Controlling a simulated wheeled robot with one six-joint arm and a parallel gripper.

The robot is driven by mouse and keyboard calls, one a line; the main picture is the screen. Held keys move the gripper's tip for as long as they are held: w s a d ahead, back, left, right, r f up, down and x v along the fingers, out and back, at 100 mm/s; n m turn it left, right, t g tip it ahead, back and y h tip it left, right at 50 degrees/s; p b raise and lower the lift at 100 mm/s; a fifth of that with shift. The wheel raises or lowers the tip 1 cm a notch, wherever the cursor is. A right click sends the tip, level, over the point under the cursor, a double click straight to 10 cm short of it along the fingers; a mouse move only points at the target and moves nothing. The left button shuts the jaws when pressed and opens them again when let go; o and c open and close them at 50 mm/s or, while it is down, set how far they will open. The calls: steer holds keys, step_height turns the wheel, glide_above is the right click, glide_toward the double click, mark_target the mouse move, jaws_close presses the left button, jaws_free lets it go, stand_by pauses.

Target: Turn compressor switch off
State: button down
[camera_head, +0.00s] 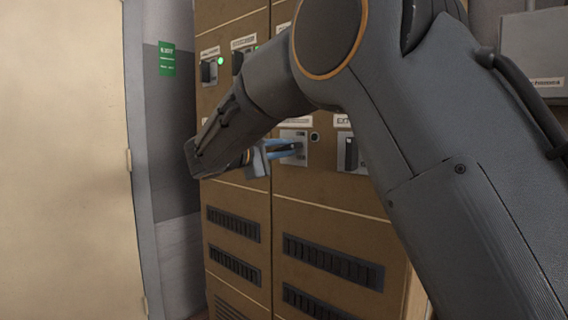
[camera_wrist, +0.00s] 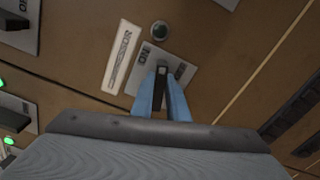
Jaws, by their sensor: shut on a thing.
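The compressor switch has a pale plate (camera_head: 301,135) on the brown cabinet front in the head view. The plate also shows in the wrist view (camera_wrist: 188,72), beside a label (camera_wrist: 121,57) that is only partly readable. The switch's dark handle (camera_wrist: 160,92) stands between my blue fingers. My gripper (camera_head: 298,149) reaches the plate from the left and is shut on the handle; its fingertips also show in the wrist view (camera_wrist: 163,82). A round lamp (camera_wrist: 160,30) next to the plate looks dark. The handle's exact position is partly hidden by the fingers.
Another switch (camera_head: 350,154) sits just right of the plate, partly behind my arm. Further switches (camera_head: 208,72) with lit green lamps (camera_head: 220,61) are at the upper left. Vent slots (camera_head: 332,262) lie below. A pale door (camera_head: 65,160) stands at the left.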

steer(key=shift+f+m+b, duration=0.15)
steer(key=shift+m+b, duration=0.65)
steer(key=shift+b, duration=0.25)
steer(key=shift+f+m+b, duration=0.15)
steer(key=shift+m+b, duration=0.65)
steer(key=shift+b, duration=0.25)
steer(key=c, duration=1.7)
jaws_free()
steer(key=shift+r, duration=0.1)
steer(key=v, duration=0.7)
steer(key=shift+s+a, duration=0.25)
steer(key=shift+s, duration=0.1)
